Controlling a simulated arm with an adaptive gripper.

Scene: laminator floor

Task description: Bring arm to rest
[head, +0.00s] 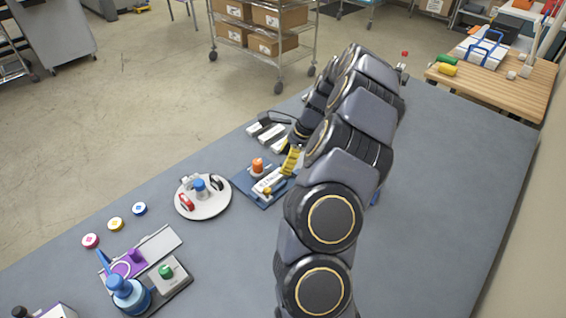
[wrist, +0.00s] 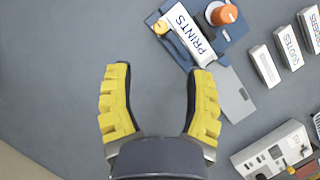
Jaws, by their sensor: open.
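My gripper (wrist: 160,105) has two yellow ribbed fingers spread wide apart, with nothing between them. In the wrist view it hangs over bare blue-grey table. In the head view its yellow finger (head: 291,160) shows beside the blue tray, partly hidden by my dark arm, which reaches up and across the table.
The blue tray (head: 244,186) holds a white block marked PRINTS (wrist: 193,34) and an orange-topped piece (wrist: 224,14). White labelled blocks (wrist: 264,66) and a laminator-like machine (wrist: 270,150) are nearby. A round white plate (head: 204,211) stands left. The table (head: 440,200) is clear at right.

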